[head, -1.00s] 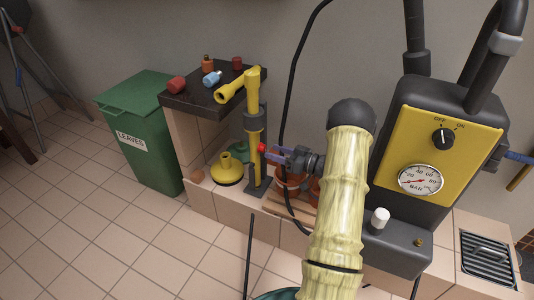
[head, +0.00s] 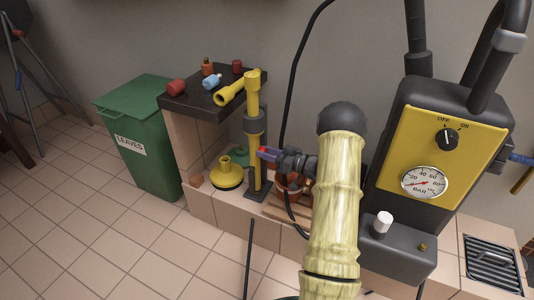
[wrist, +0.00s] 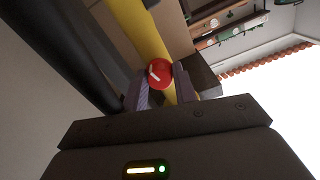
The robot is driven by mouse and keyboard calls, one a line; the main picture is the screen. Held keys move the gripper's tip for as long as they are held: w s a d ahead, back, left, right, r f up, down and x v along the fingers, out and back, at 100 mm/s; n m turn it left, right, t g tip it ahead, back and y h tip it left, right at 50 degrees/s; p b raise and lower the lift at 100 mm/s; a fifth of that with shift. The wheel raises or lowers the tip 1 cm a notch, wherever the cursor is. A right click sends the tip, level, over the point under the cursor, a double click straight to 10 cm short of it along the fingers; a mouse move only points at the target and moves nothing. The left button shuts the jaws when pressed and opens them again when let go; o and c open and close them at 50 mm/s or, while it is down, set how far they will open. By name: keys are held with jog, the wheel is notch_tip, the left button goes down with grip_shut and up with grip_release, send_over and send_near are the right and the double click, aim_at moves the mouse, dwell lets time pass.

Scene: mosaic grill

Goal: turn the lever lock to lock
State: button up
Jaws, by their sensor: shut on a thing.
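A yellow post with a grey collar (head: 254,125) stands upright in a dark base on the low tiled ledge. A small red knob (wrist: 160,73) with a white mark sits on the yellow post, which also shows in the wrist view (wrist: 140,25). I take this knob to be the lever lock. My gripper (head: 267,154) reaches the post from the right and is shut on the red knob, one finger on each side. In the head view the fingers hide most of the knob.
A black counter (head: 200,103) with small bottles and red items stands behind the post. A green leaves bin (head: 140,150) is at left. A yellow pressure-washer panel (head: 430,150) stands at right. A black hose (head: 290,95) hangs close behind my gripper. Terracotta pots (head: 290,186) sit below it.

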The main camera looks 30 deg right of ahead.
jog(key=shift+n+p, duration=0.7)
jog(key=shift+n, duration=0.8)
jog(key=o, duration=1)
jog(key=shift+s, duration=0.1)
jog(key=shift+p+v, duration=1.9)
jog(key=shift+v, duration=1.8)
